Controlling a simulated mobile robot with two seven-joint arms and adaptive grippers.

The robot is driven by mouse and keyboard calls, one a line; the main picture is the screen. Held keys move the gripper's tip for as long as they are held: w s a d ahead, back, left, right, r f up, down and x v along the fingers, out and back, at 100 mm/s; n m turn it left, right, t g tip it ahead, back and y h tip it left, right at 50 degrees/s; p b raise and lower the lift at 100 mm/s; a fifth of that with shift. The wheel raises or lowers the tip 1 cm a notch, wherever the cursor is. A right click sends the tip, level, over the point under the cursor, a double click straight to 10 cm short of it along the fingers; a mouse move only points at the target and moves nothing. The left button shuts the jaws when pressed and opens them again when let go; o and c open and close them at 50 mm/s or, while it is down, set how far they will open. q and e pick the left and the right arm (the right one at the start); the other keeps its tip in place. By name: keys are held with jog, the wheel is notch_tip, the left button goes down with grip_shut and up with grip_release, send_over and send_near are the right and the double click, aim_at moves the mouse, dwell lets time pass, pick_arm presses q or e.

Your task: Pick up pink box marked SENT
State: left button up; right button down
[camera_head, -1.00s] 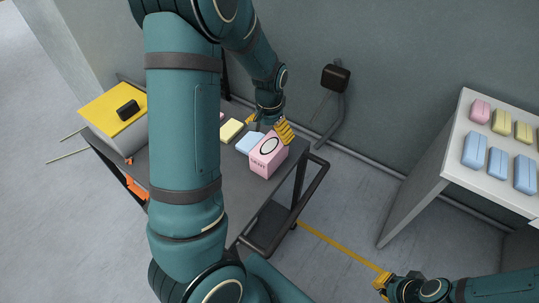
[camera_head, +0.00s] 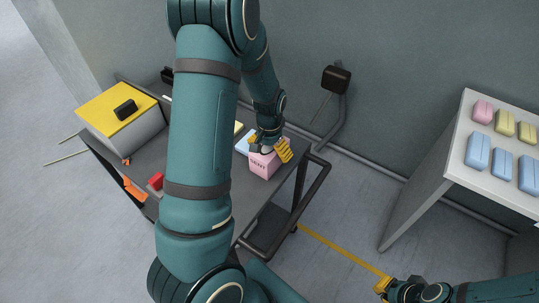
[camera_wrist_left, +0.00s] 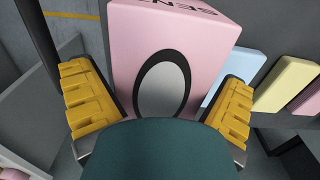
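The pink box marked SENT (camera_head: 262,165) stands on the grey cart near its right end. Its lettering and a dark-rimmed grey oval show in the left wrist view (camera_wrist_left: 178,32). My left gripper (camera_head: 268,149) is over the box with its yellow fingers spread on either side of it. In the left wrist view the open fingers (camera_wrist_left: 160,108) flank the box, with gaps still visible; the lower part of the box is hidden by my gripper's body. My right gripper (camera_head: 384,285) is at the lower right, away from the box; its finger opening is too small to tell.
A blue box (camera_head: 241,147) and a yellow box (camera_wrist_left: 286,84) stand close beside the pink box. The cart's dark handle rail (camera_head: 313,188) is to the right. A white table (camera_head: 460,150) at right bears several small boxes. My left arm hides part of the cart.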

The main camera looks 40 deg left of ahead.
pick_arm(q)
jog(key=c, duration=0.9)
jog(key=shift+c, duration=0.2)
